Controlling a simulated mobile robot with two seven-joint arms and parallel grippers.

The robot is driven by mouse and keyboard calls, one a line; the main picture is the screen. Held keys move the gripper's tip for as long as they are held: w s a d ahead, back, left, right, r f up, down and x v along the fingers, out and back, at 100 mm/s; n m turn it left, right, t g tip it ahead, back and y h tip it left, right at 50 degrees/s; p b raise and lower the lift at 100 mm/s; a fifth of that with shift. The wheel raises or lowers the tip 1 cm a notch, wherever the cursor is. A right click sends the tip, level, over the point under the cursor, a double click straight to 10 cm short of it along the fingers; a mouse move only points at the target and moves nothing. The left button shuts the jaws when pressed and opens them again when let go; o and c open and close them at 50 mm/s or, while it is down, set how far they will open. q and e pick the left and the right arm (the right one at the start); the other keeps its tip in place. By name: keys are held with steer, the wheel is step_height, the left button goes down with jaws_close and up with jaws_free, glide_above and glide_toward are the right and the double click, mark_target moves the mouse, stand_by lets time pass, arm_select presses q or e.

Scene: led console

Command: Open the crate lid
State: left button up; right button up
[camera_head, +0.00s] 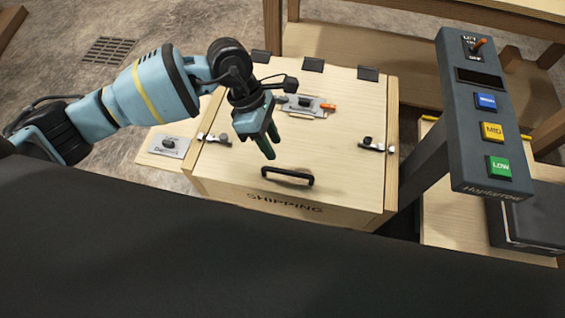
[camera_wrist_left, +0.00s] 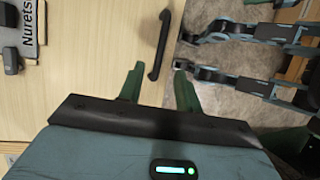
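The wooden crate (camera_head: 285,206), marked SHIPPING, stands in front of me with its lid (camera_head: 330,135) down. A black handle (camera_head: 288,177) sits near the lid's front edge; it also shows in the left wrist view (camera_wrist_left: 160,45). Metal latches sit at the lid's left side (camera_head: 213,138) and right side (camera_head: 377,147). My left gripper (camera_head: 271,147) is above the lid, behind the handle in the head view. Its fingers are apart and empty, and the handle appears beyond the gap in the left wrist view. My right gripper is not in view.
A metal plate with an orange-ended part (camera_head: 303,105) lies on the lid behind my gripper. Black hinges (camera_head: 312,65) line the back edge. A dark console (camera_head: 480,120) with blue, yellow and green buttons stands to the right. A knobbed plate (camera_head: 168,146) is at left.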

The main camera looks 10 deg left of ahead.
arm_select(q)
glide_above(283, 165)
steer(key=s, duration=0.3)
steer(key=shift+d+f, duration=0.2)
steer(key=shift+f, duration=1.6)
steer(key=shift+d+f, duration=0.15)
steer(key=shift+f, duration=1.6)
steer(key=shift+c, duration=0.4)
jaws_close()
